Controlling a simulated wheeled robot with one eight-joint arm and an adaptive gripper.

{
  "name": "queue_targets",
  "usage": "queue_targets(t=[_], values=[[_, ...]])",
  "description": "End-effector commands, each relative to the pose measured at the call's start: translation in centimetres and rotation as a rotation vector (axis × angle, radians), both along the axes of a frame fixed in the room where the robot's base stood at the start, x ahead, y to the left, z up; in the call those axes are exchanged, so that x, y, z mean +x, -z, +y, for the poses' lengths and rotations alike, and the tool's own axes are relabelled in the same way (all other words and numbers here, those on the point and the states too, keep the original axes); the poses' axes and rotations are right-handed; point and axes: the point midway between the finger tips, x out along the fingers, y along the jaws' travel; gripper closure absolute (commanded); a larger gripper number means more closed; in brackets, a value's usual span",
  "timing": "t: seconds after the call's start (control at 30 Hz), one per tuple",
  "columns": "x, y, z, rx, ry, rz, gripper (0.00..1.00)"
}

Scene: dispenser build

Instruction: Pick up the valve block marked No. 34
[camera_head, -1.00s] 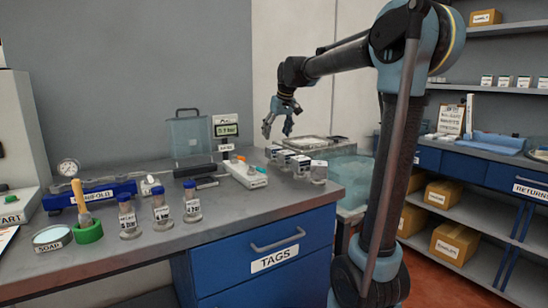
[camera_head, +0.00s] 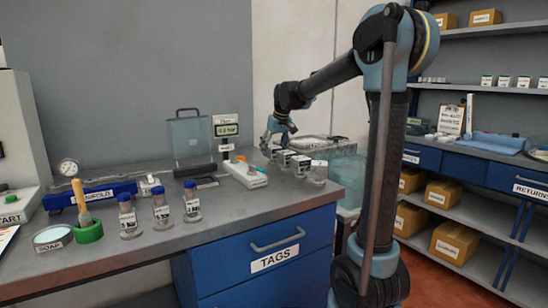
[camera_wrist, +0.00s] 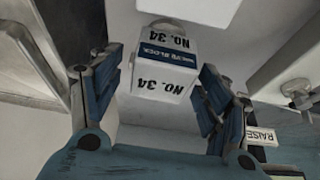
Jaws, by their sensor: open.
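The valve block (camera_wrist: 165,75) is white with a dark blue band and reads "NO. 34" upside down in the wrist view. It sits between the two spread fingers of my gripper (camera_wrist: 161,66), with visible gaps on both sides. In the head view my open gripper (camera_head: 268,145) points down at the far left end of a row of small white-topped blocks (camera_head: 300,165) near the bench's right edge. The labels in that row are too small to read there.
A white device with coloured buttons (camera_head: 247,174) stands just left of the row. A clear tank (camera_head: 349,178) is beyond the bench edge. A "RAISE" label (camera_wrist: 262,137) shows at the right of the wrist view. Blue-capped bottles (camera_head: 161,208) stand at the bench front.

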Motion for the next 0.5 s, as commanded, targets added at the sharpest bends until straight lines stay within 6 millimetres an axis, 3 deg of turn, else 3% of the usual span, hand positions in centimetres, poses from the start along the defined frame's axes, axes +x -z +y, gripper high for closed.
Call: queue_targets(t=[0.07, 0.33, 0.5], values=[[0.01, -0.01, -0.02, 0.000, 0.000, 0.000, 0.32], [0.06, -0.01, -0.15, 0.000, 0.002, 0.000, 0.93], [0.04, -0.05, -0.15, 0.000, 0.002, 0.000, 0.97]])
